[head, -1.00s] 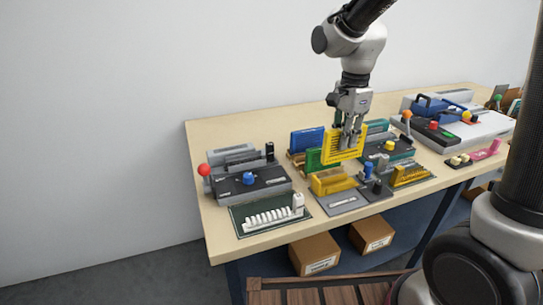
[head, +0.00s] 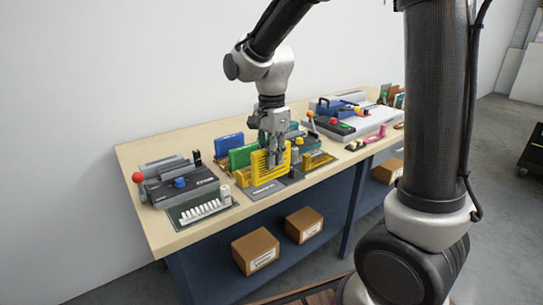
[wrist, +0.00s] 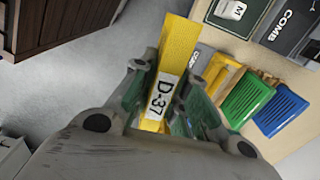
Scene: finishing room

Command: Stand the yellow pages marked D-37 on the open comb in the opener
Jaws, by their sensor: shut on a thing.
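The yellow pages marked D-37 (wrist: 180,42) are between the fingers of my gripper (wrist: 165,105), with the white label facing the wrist camera. In the head view my gripper (head: 274,160) is shut on the yellow pages (head: 257,162) and holds them upright above the front middle of the table. A toothed yellow strip (head: 317,160), perhaps the comb, lies right of them beside a teal machine (head: 306,146). I cannot tell whether it is open. The lower edge of the pages is hard to separate from the yellow piece behind.
Green pages (head: 241,156) and blue pages (head: 226,141) stand close behind. A grey plate (head: 265,190) lies in front. A dark machine (head: 180,187) with a red knob and a plate of white pegs (head: 203,209) stand left. Boxes (head: 255,250) sit below.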

